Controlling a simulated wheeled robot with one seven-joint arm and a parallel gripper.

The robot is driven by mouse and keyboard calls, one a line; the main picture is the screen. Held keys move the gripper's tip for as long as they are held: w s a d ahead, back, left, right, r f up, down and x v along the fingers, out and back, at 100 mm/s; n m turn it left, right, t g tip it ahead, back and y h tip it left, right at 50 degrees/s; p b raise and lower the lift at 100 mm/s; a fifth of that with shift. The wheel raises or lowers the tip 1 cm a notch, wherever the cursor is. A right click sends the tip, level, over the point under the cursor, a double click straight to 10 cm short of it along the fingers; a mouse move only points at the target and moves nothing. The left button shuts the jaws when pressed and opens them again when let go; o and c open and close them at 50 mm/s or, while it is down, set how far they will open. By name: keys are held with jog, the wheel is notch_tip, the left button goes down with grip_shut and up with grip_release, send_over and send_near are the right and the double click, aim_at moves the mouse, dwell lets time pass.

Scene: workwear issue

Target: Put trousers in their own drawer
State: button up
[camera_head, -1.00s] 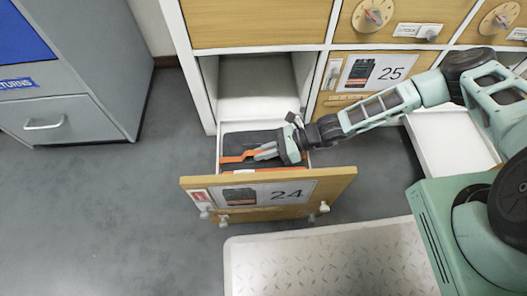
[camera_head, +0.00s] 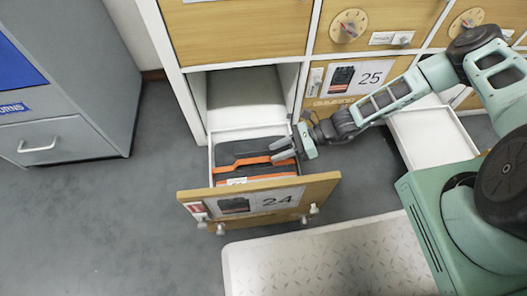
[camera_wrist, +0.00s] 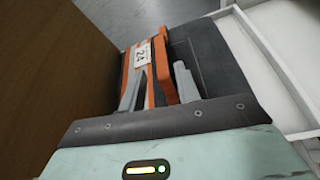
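Dark folded trousers with orange bands (camera_head: 240,150) lie in the pulled-out drawer 24 (camera_head: 325,182), whose wooden front carries a trousers picture and the number 24. A second dark, orange-edged folded piece (camera_head: 262,172) with a small white tag lies nearer the drawer front. In the wrist view, a white label reading 24 (camera_wrist: 142,54) sits on a dark and orange garment (camera_wrist: 205,60). My gripper (camera_head: 274,150) is over the drawer's right side. In the wrist view its fingers (camera_wrist: 160,72) stand apart over the garment; whether they touch it is unclear.
Drawer 25 (camera_head: 350,82) is shut at the right. Another white drawer (camera_head: 432,138) stands open beyond my arm and looks empty. A grey returns cabinet (camera_head: 60,145) stands at the left. A pale patterned platform (camera_head: 310,262) lies in front; the floor at left is clear.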

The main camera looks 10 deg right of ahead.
jog(key=v, duration=0.3)
jog(key=shift+r+p, duration=0.1)
jog(key=shift+p, duration=0.3)
jog(key=shift+d+r, duration=0.15)
jog(key=shift+r, duration=0.1)
jog(key=s+a+r+n+g+h, duration=0.15)
jog(key=r+n+h, duration=0.25)
jog(key=r+n, duration=0.5)
jog(key=s+a+r+n+g+h, duration=0.1)
jog(key=s+r+n+g+h, duration=0.25)
jog(key=r+n, duration=0.45)
jog(key=s+r+n+t+h, duration=0.2)
jog(key=s+r+n, duration=0.3)
jog(key=r, duration=0.4)
jog(key=s+d+r+n+t+h, duration=0.1)
jog(key=s+r+n+t+h, duration=0.2)
jog(key=r, duration=0.7)
jog(key=s+n, duration=0.2)
jog(key=s, duration=0.1)
jog(key=shift+s+d+r+t, duration=0.25)
jog(key=shift+s+r+t, duration=0.1)
jog(key=shift+s+t, duration=0.05)
jog(key=shift+h, duration=0.25)
